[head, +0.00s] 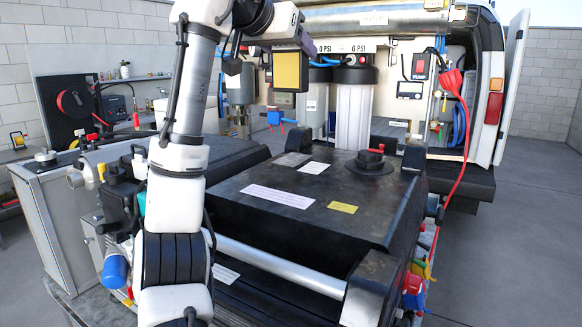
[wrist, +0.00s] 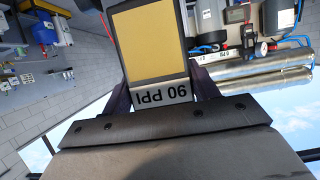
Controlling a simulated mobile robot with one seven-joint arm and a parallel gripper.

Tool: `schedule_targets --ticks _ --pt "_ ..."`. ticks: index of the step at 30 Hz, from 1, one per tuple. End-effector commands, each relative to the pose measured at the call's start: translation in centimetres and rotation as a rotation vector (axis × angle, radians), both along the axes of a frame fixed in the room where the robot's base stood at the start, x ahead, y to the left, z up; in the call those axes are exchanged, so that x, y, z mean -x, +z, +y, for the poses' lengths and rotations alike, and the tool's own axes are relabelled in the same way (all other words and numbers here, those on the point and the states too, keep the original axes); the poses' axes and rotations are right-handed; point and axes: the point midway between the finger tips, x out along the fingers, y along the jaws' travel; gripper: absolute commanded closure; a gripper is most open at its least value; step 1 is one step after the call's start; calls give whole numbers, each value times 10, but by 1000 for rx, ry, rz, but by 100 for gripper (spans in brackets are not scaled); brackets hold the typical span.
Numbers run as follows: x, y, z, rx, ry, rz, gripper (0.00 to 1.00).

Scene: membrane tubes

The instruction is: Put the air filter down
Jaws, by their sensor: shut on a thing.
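The air filter (head: 290,72) is a yellow foam panel in a dark frame. My gripper (head: 287,46) holds it in the air, upright, with its face toward the head camera. It hangs beyond the back edge of the black case, in front of the van's open rear. In the wrist view the filter (wrist: 151,45) fills the top middle, with a "90 PPI" label upside down along its near edge. The fingers of my gripper (wrist: 160,92) are shut on that edge, one at each side. The gripper's inner contact faces are hidden.
The black case (head: 300,200) with a red-handled cap (head: 372,155) stands below. Clear upright filter housings (head: 354,110) and a silver cylinder (head: 375,20) are close to the right of the filter. A red cable (head: 460,150) hangs at right. A workbench (head: 130,78) stands at left.

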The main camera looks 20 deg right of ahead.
Motion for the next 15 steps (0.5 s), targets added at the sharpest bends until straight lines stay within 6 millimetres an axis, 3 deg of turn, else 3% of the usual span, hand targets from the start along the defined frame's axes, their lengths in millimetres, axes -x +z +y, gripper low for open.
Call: schedule_targets --ticks 15 --pt "-1 -118 1 0 0 4 67"
